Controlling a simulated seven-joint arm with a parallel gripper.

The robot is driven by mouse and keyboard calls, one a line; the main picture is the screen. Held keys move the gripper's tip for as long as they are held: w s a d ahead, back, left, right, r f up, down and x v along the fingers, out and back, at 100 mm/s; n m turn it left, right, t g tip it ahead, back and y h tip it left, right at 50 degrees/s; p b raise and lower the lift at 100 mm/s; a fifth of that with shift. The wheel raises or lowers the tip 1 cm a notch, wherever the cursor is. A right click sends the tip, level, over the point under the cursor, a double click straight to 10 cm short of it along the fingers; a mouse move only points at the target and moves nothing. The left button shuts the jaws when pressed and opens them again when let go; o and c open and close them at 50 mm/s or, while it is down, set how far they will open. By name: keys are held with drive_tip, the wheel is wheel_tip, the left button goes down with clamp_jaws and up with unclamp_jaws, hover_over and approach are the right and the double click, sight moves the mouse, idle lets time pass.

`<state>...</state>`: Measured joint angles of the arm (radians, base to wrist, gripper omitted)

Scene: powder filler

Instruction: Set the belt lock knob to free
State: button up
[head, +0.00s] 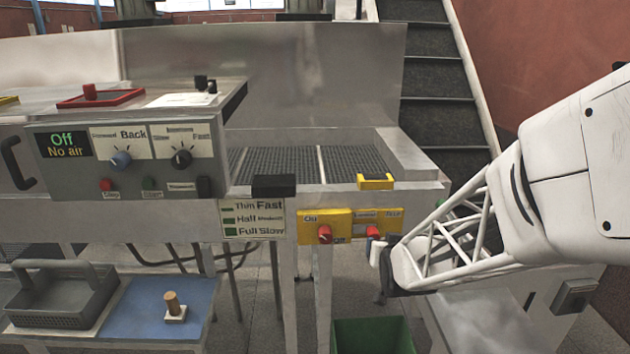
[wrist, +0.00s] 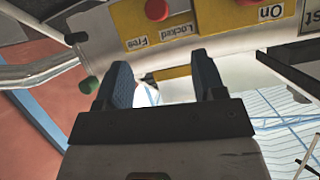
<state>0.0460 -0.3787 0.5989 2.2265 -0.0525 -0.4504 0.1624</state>
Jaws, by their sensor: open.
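The belt lock knob (head: 373,232) is a small red knob on the right yellow plate at the front of the machine. It also shows at the top edge of the upside-down wrist view (wrist: 157,9), partly cut off, near labels reading "Locked" and "Free". Which label it points to cannot be made out. My gripper (head: 379,260) is just below the knob in the head view. In the wrist view my gripper (wrist: 165,76) has its two dark fingers apart, and the knob lies beyond their tips, not between them.
A second red knob (head: 324,234) sits on the neighbouring yellow plate, left of the lock knob. A yellow bracket (head: 376,182) stands above on the machine edge. A green bin (head: 372,336) is on the floor below. A tray (head: 62,296) and a blue mat (head: 140,312) lie at lower left.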

sight(374, 237)
drive_tip(key=w+f+t, duration=0.4)
drive_tip(key=w+f, duration=0.1)
drive_tip(key=f, duration=0.1)
drive_tip(key=shift+d+f+m+t, duration=0.25)
drive_tip(key=shift+d+m+t, duration=0.05)
drive_tip(key=shift+d+t, duration=0.1)
drive_tip(key=shift+w, duration=3.9)
clamp_jaws()
drive_tip(key=shift+d, duration=2.2)
